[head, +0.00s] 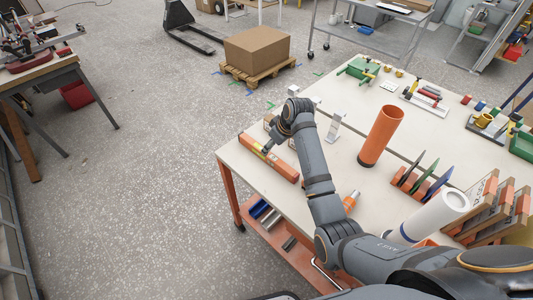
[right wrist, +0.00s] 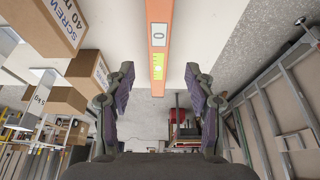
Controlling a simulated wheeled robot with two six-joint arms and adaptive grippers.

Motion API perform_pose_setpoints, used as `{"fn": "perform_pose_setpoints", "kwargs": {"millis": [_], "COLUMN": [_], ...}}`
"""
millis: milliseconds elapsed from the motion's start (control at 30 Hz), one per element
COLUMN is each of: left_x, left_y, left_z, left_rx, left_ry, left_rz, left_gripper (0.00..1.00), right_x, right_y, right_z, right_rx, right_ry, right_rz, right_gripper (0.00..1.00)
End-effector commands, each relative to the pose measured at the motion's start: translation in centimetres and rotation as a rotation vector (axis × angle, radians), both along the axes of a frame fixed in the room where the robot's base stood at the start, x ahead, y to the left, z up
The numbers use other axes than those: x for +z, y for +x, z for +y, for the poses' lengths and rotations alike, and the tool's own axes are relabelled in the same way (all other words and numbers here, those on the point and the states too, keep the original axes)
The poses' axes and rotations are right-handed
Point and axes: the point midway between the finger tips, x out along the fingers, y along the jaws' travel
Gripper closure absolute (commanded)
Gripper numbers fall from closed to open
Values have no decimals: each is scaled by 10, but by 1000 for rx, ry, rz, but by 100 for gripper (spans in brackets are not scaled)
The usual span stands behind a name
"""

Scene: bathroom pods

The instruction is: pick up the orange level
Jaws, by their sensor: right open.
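The orange level (head: 287,170) lies on the white table near its left edge. In the right wrist view the level (right wrist: 158,58) runs from the top edge down the middle, showing a white label and a yellow-green vial. My right gripper (head: 267,149) is just over the level, with part of it hidden behind the gripper. In the right wrist view my right gripper (right wrist: 159,72) is open, with one finger on each side of the level's end and nothing held. My left gripper is not in view.
Small cardboard boxes (right wrist: 88,70) stand beside the gripper on the left in the wrist view. The floor left of the table is clear.

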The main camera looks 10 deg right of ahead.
Motion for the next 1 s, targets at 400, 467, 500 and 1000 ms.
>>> {"fn": "perform_pose_setpoints", "kwargs": {"millis": [400, 467, 500, 1000], "left_x": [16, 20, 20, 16], "left_y": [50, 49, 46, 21], "left_z": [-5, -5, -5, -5], "left_rx": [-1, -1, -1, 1], "left_ry": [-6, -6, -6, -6], "left_rz": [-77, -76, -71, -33], "left_gripper": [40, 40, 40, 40], "right_x": [-32, -42, -49, -68], "right_y": [9, 11, 12, 19], "right_z": [10, 14, 16, 18], "right_rx": [0, -1, -1, -1], "right_ry": [-1, 0, 0, -2], "right_rz": [3, 2, 2, -2], "right_gripper": [45, 45, 45, 62]}}
